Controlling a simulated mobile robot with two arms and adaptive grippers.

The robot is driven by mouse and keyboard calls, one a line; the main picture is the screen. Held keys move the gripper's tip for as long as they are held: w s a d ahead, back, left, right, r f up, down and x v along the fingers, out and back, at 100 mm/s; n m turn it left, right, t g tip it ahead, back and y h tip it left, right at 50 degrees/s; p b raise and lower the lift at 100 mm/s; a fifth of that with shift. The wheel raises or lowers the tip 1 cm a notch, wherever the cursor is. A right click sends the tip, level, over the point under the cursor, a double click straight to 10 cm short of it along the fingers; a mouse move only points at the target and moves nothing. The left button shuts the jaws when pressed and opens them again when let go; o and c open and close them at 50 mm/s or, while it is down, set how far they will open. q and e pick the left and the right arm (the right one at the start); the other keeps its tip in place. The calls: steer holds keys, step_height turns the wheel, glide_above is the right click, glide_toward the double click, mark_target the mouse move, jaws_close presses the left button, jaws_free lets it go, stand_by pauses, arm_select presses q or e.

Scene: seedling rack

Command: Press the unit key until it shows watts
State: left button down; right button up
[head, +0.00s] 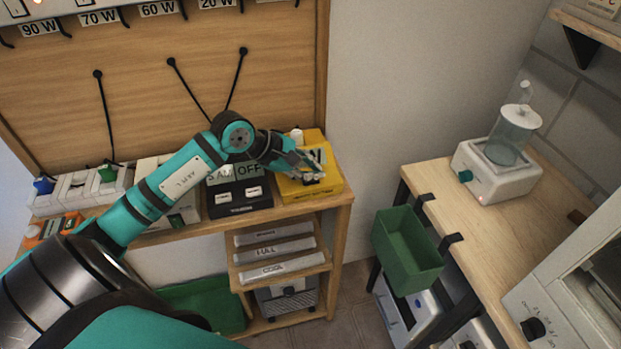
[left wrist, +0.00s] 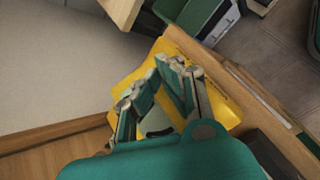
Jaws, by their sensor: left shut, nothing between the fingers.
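The yellow meter (head: 331,187) sits at the right end of the wooden bench shelf. In the left wrist view its yellow body (left wrist: 222,108) lies under and around my fingers. A small grey-green patch, perhaps its display (left wrist: 155,122), shows between the fingers; no reading can be made out. My left gripper (head: 311,174) is shut and empty, low over the meter's face. Its fingertips meet in the left wrist view (left wrist: 161,76). The unit key cannot be made out, and I cannot tell whether the fingertips touch the meter. My right gripper is not in view.
A black box with an OFF card (head: 238,197) stands close left of the meter. Labelled drawers (head: 275,252) are below. A green bin (head: 408,247) hangs on the side table (head: 470,222). A wooden back panel (head: 215,60) rises behind.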

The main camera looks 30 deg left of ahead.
mark_target(312, 182)
arm_select(q)
steer(key=shift+r, duration=0.1)
steer(key=shift+r+p, duration=1)
steer(key=shift+r, duration=1.5)
